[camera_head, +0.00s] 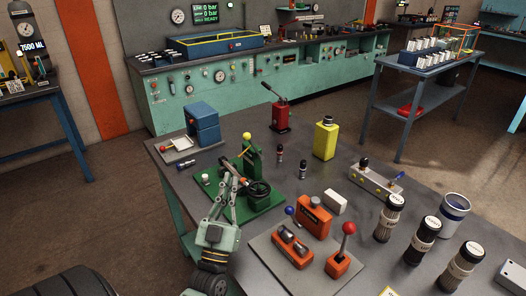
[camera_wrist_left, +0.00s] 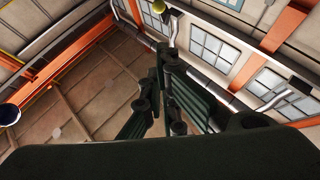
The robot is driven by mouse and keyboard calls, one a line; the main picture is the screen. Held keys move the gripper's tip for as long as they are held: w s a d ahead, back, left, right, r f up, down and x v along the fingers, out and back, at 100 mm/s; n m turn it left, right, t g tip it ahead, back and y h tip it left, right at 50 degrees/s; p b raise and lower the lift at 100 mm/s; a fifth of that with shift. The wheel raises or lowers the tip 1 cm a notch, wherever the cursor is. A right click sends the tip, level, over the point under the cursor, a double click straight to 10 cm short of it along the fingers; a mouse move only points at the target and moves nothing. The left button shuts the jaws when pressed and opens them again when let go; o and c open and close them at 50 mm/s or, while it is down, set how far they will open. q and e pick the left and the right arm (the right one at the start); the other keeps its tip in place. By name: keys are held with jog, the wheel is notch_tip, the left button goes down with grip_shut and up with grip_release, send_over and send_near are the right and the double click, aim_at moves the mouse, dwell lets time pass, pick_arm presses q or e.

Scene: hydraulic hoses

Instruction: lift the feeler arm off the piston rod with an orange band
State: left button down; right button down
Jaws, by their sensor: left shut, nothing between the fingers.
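A green fixture (camera_head: 262,197) with a dark handwheel and a yellow ball knob (camera_head: 247,136) stands near the left end of the grey table. A thin rod with an orange-brown part (camera_head: 230,167) slants across its left side; I cannot tell the feeler arm from the piston rod there. My left gripper (camera_head: 234,184) reaches up from the front, fingers shut and empty. Its tips overlap the fixture's front left in the picture; contact is unclear. In the left wrist view the fingers (camera_wrist_left: 163,62) point up, with a yellow ball (camera_wrist_left: 158,6) beyond them. My right gripper does not show.
A red hand pump (camera_head: 281,115) and a yellow bottle (camera_head: 324,139) stand behind right. Orange lever units (camera_head: 313,215) are at right on a grey plate (camera_head: 262,246).

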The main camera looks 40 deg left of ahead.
aim_at(252, 144)
pick_arm(q)
jog(key=w+a+r+m+p, duration=0.1)
jog(key=w+a+r+p, duration=0.1)
jog(key=w, duration=0.3)
jog(key=w+a+r+m+p, duration=0.1)
jog(key=w+a+r+p, duration=0.1)
jog(key=w, duration=0.4)
jog(key=shift+a+r+h, duration=0.4)
jog(key=shift+w+a+r+m+h+p, duration=0.1)
jog(key=shift+w+r+m+h+p, duration=0.1)
jog(key=shift+w+m+h+p, duration=0.45)
jog(key=shift+w, duration=0.1)
